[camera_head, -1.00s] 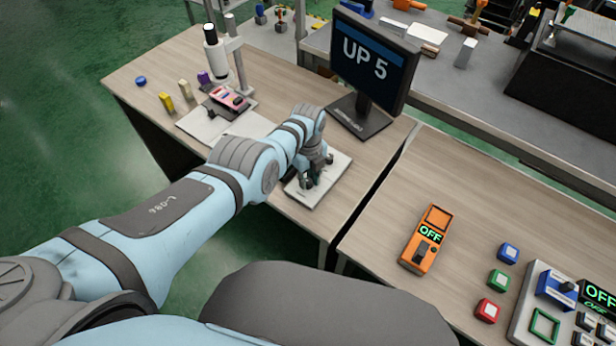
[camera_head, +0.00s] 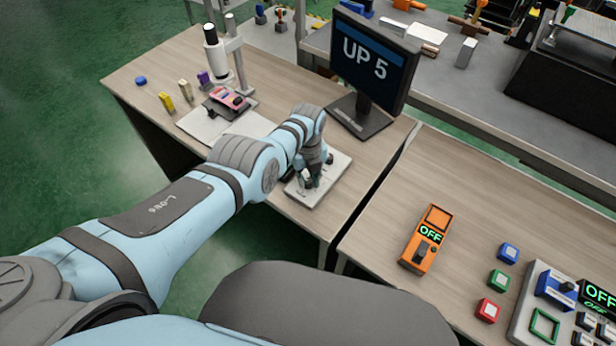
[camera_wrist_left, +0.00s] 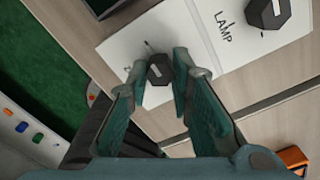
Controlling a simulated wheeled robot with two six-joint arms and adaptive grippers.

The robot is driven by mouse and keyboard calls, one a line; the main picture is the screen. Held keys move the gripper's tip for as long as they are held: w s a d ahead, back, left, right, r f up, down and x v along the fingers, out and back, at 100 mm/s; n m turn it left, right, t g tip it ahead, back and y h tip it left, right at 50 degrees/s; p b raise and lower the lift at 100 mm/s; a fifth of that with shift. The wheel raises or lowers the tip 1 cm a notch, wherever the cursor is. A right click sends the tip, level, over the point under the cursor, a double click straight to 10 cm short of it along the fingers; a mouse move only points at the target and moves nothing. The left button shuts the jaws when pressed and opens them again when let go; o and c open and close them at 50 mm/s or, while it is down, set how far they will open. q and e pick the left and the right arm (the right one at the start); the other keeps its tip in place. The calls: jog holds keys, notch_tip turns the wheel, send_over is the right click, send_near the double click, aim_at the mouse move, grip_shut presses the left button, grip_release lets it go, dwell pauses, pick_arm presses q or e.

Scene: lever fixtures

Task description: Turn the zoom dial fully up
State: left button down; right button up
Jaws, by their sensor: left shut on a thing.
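A white panel (camera_head: 330,180) lies on the left wooden table, in front of the monitor. In the left wrist view the dark faceted zoom dial (camera_wrist_left: 158,72) sits on this panel between my left fingertips; its label is mostly hidden. A second dark dial (camera_wrist_left: 268,12) stands beside the word LAMP. My left gripper (camera_head: 309,181) points down at the panel and is shut on the zoom dial. The monitor (camera_head: 372,65) reads UP 5. My right gripper is not in view.
A microscope-like stand (camera_head: 228,65) with a pink item (camera_head: 228,98) under it is behind my left arm. An orange handheld device (camera_head: 427,240) reading OFF lies on the right table, near blue, green and red blocks. A narrow gap separates the two tables.

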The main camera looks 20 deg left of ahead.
aim_at(308, 181)
pick_arm(q)
jog(key=c, duration=1.4)
grip_release()
jog(key=shift+c, duration=0.2)
jog(key=shift+r, duration=0.1)
jog(key=shift+w+d+r, duration=0.1)
jog(key=shift+w+r, duration=0.05)
jog(key=shift+r, duration=0.35)
notch_tip(308, 181, up, 11)
